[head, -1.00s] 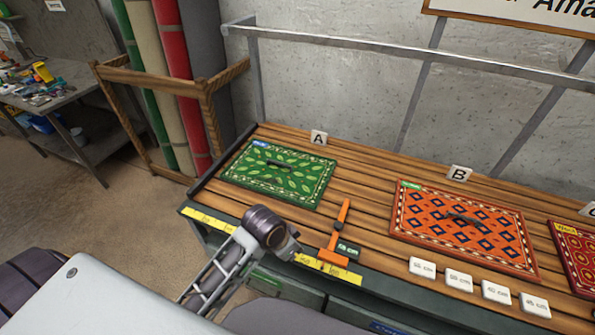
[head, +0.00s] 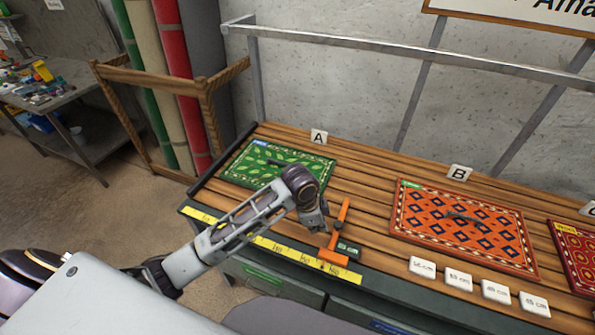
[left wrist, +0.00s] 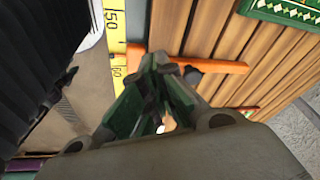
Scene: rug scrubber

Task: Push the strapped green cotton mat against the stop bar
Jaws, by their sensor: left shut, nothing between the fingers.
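The green mat (head: 243,165) with a leaf pattern and a dark strap lies flat on the slatted table by marker A. My left arm partly covers its near right part. A dark bar (head: 222,158), seemingly the stop bar, runs along the table's left edge, with a narrow gap to the mat. My left gripper (head: 316,222) is shut and empty, pointing down between the mat and an orange T-shaped gauge (head: 338,228). In the left wrist view, the shut fingers (left wrist: 160,115) are beside the orange gauge, and a mat corner (left wrist: 285,10) shows at top right. My right gripper is out of view.
An orange mat (head: 465,225) lies by marker B (head: 459,173), with a red mat (head: 572,255) at the right edge. Several white size tags (head: 459,278) lie along the front. A yellow ruler (head: 285,250) lines the front edge. A metal rail (head: 400,50) stands behind.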

